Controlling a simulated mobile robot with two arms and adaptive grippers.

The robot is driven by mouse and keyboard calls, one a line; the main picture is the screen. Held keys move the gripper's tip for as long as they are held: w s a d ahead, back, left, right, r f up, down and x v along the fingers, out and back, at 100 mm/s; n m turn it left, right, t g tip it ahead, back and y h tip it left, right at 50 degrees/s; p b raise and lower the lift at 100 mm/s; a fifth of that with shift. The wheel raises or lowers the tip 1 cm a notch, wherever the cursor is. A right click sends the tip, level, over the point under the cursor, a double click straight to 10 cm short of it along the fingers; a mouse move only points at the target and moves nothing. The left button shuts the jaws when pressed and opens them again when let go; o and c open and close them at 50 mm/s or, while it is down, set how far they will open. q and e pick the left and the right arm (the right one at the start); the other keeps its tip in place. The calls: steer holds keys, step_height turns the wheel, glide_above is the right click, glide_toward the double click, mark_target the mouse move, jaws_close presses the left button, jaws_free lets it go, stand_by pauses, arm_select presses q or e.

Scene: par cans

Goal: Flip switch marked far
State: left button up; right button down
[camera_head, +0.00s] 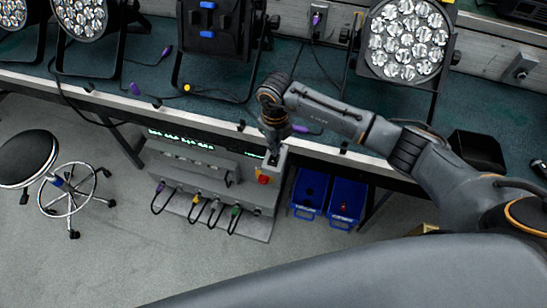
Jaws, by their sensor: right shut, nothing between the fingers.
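A grey power box (195,213) sits below the front edge of the bench, with plugs and cables along its front. A red switch on a yellow plate (264,179) is at the box's right end. My right gripper (273,158) reaches down over the bench edge and is shut and empty. Its tips are just above the red switch in the picture; I cannot tell whether they touch the box. No "far" marking is readable, so I cannot tell which switch carries it. My left gripper is not in view.
Par cans (407,42) stand on the green-topped bench (330,75), with loose cables among them. Two blue bins (346,203) are right of the power box. A black stool (27,158) stands at the left. The grey floor (130,260) in front is clear.

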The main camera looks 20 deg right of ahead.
steer(key=shift+f+b, duration=0.65)
steer(key=shift+f, duration=0.2)
stand_by(0.3)
steer(key=shift+r+p, duration=2.45)
steer(key=shift+r, duration=1.15)
